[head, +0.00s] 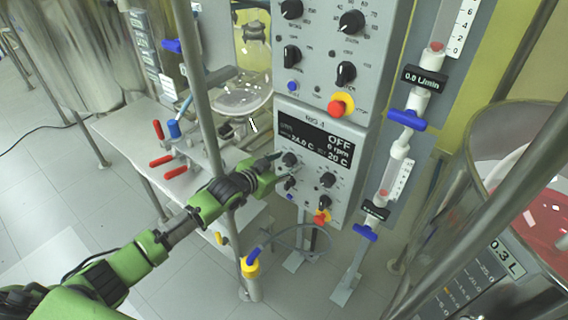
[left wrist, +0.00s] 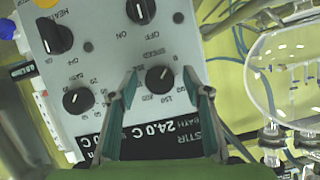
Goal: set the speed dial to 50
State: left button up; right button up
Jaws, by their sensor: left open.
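The speed dial (left wrist: 159,78) is a small black knob on the grey control box, under the word SPEED, which shows upside down in the left wrist view. In the head view the dial (head: 290,159) sits below the left of the dark display (head: 318,142), which reads OFF, 0 rpm, 24.0 C and 20 C. My left gripper (head: 283,168) is open at the box face. In the left wrist view its fingertips (left wrist: 168,82) stand on either side of the dial, with visible gaps. I cannot tell their exact depth to the panel. My right gripper is not in view.
Near the dial are a temperature knob (left wrist: 78,100), the heater knob (left wrist: 55,37) and the stir on/off knob (left wrist: 140,10). An upper control box (head: 325,55) sits above. A metal post (head: 205,100) stands by my left arm. A glass vessel (head: 243,93) is left of the boxes.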

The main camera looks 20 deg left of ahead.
pick_arm(q)
jog(key=c, duration=1.1)
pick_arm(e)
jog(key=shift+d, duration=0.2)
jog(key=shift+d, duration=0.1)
